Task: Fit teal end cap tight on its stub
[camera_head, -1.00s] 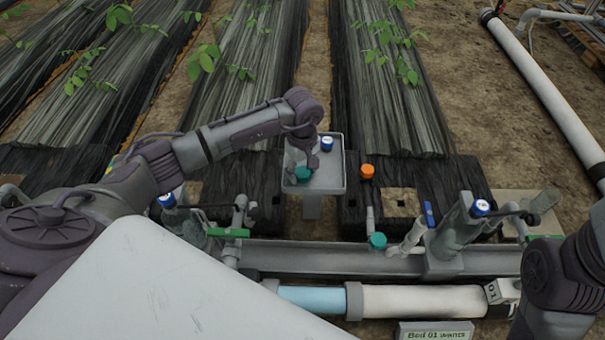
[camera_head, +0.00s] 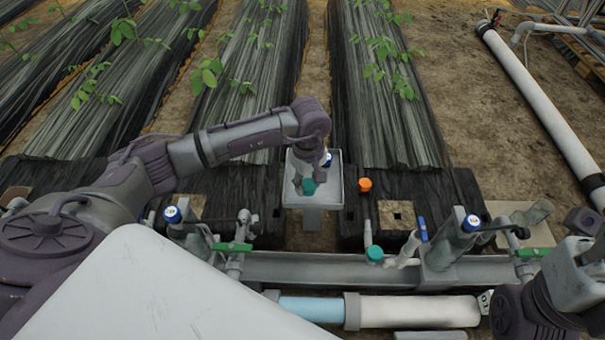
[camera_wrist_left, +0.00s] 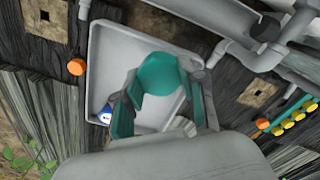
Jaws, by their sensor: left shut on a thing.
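My left gripper (camera_head: 306,180) is over the grey tray (camera_head: 336,187) and shut on a teal end cap (camera_head: 309,187). In the left wrist view the teal cap (camera_wrist_left: 160,74) shows between the two fingers, with the tray's pale floor behind it. I cannot tell whether the cap still touches the tray. A second teal piece (camera_head: 375,254) shows by the short grey pipe at the front rail. My right arm is at the lower right edge; its fingers cannot be made out.
A blue-and-white cap (camera_head: 327,160) lies in the tray. An orange cap (camera_head: 365,185) is just right of the tray. Blue-topped fittings (camera_head: 471,223) and green-handled valves (camera_head: 232,247) stand along the grey rail (camera_head: 330,265). A white pipe (camera_head: 420,311) runs in front.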

